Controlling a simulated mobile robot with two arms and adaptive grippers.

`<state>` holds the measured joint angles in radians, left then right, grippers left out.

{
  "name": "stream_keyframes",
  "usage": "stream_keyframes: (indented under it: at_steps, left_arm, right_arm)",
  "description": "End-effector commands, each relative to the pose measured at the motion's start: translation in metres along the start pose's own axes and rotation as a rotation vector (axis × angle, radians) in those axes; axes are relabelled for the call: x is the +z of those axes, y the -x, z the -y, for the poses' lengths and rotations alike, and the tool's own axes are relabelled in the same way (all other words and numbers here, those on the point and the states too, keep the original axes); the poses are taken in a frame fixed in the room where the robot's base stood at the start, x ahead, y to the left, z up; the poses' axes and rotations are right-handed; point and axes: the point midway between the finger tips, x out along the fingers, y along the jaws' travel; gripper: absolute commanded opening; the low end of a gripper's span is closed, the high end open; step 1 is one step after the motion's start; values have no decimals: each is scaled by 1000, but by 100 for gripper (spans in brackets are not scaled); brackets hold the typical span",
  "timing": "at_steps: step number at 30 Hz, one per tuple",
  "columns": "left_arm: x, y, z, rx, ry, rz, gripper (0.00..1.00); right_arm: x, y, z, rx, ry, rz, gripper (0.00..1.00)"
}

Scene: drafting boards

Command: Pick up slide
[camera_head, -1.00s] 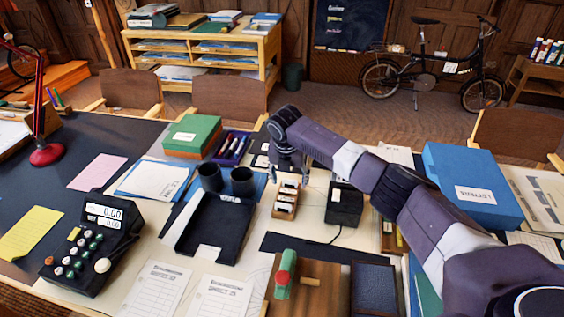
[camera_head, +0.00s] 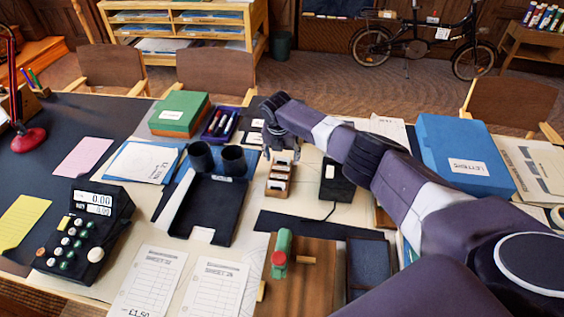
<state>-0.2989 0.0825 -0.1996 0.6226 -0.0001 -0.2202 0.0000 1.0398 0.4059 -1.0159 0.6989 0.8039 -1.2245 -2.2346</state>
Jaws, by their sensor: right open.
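Several white slides (camera_head: 279,178) stand in a small wooden rack (camera_head: 277,192) on the desk, right of the black tray. I cannot tell one slide from another for certain. My right gripper (camera_head: 282,155) comes in from the right and points down at the rack's far end. Its fingers are open with nothing seen between them, and they partly hide the rack's far end. I cannot tell whether the fingertips touch a slide. My left gripper is not in view.
Left of the rack are a black tray (camera_head: 212,205) and two dark cups (camera_head: 233,159). A black box with a cord (camera_head: 337,182) stands close on its right. A blue box (camera_head: 463,152) is at right.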

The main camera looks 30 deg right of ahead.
Motion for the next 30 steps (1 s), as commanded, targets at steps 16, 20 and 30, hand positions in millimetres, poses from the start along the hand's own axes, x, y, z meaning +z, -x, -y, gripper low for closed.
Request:
stream_keyframes:
  at_steps: [16,20,30]
  left_arm:
    - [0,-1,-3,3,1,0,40]
    - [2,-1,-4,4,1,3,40]
    - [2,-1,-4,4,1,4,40]
  right_arm:
    - [0,-6,0,0,0,1,40]
    - [0,-6,0,0,0,1,29]
    - [1,-5,0,0,0,2,29]
